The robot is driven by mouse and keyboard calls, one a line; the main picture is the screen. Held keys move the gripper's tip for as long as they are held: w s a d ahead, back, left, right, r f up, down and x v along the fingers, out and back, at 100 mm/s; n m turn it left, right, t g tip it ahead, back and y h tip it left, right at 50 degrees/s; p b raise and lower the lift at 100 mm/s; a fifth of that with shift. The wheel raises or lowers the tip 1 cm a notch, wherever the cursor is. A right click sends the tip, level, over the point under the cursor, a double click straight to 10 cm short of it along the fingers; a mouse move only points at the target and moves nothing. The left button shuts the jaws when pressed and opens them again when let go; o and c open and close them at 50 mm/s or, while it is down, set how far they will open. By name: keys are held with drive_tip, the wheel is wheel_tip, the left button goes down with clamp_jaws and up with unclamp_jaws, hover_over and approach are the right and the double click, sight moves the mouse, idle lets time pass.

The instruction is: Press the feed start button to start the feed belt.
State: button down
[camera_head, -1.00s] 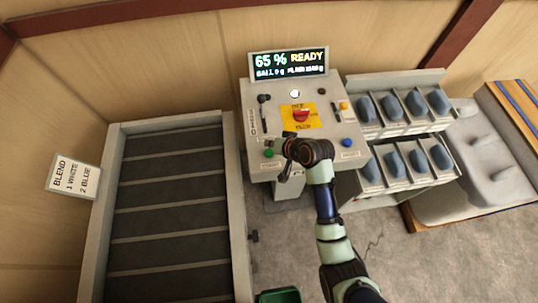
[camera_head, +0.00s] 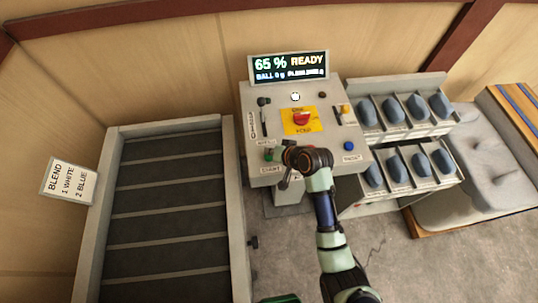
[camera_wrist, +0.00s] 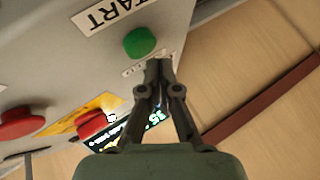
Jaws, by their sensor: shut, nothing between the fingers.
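The grey control panel (camera_head: 252,113) stands at the back centre. Its green button (camera_head: 268,155) is at the lower left of the panel, above a START label (camera_head: 272,169). In the wrist view the green button (camera_wrist: 139,42) is close, next to the START label (camera_wrist: 115,12).
A red switch on a yellow plate (camera_head: 290,125), a blue button (camera_head: 348,146) and a display (camera_head: 289,66) reading 65 % READY share the panel. A dark slatted belt (camera_head: 165,220) lies left. Racks of blue pieces (camera_head: 397,169) stand right. A blend sign (camera_head: 69,182) is far left.

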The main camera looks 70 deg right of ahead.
sight(270, 157)
idle(0.7)
drive_tip(key=shift+f, duration=0.45)
drive_tip(key=shift+f+b, duration=0.35)
drive_tip(key=shift+f, duration=0.2)
idle(0.4)
drive_tip(key=shift+r, duration=0.15)
drive_tip(key=shift+r+p, duration=0.85)
drive_tip(key=shift+p, duration=0.2)
wheel_tip(270, 157, up, 5)
drive_tip(key=p, duration=0.5)
drive_tip(key=shift+r, duration=0.1)
